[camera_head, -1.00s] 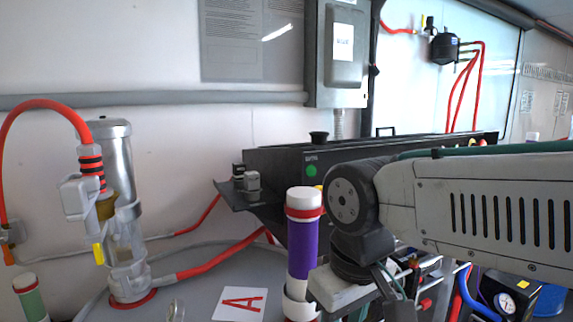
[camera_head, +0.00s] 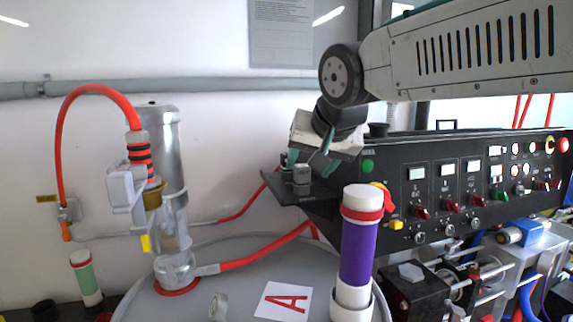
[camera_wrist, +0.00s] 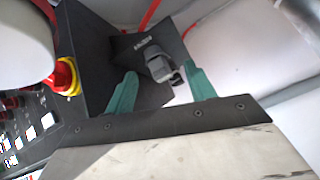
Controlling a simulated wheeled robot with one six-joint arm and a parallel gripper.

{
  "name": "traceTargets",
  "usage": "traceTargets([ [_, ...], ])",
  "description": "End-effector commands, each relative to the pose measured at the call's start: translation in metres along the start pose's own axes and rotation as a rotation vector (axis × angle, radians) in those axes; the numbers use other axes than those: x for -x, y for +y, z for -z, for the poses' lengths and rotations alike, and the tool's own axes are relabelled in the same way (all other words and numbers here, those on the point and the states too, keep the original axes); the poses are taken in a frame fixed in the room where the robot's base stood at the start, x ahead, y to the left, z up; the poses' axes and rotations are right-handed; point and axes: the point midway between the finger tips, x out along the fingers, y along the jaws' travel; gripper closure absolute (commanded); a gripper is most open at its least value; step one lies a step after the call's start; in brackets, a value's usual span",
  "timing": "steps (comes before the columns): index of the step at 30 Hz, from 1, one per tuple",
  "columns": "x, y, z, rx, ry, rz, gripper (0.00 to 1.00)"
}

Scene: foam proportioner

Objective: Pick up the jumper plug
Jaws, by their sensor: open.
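The jumper plug looks to be the small grey block-shaped connector (camera_head: 302,176) on a black shelf (camera_head: 280,192) at the left end of the control panel. In the wrist view the grey plug (camera_wrist: 160,67) lies between and slightly beyond the two teal fingertips. My gripper (camera_head: 306,160) is open just above the plug, tilted, with nothing held. In the wrist view my gripper (camera_wrist: 161,76) has a clear gap between its fingers. The picture does not show whether a finger touches the plug. A darker part sits just behind the plug.
The black control panel (camera_head: 440,190) with knobs and displays stands right of the shelf. A purple cylinder (camera_head: 357,250) with a red band stands in front. A clear-and-metal cylinder with a red hose (camera_head: 100,90) is at left. A red-and-yellow knob (camera_wrist: 66,76) is near the gripper's left.

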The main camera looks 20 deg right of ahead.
Motion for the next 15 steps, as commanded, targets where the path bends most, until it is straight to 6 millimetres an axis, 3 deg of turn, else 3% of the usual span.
traceTargets([
  [3,-0.031,0.004,0.034,0.095,0.139,-0.015,0.45],
  [7,-0.057,0.001,0.066,0.222,0.278,0.002,0.45],
  [15,-0.086,-0.009,0.09,0.351,0.383,0.042,0.45],
])
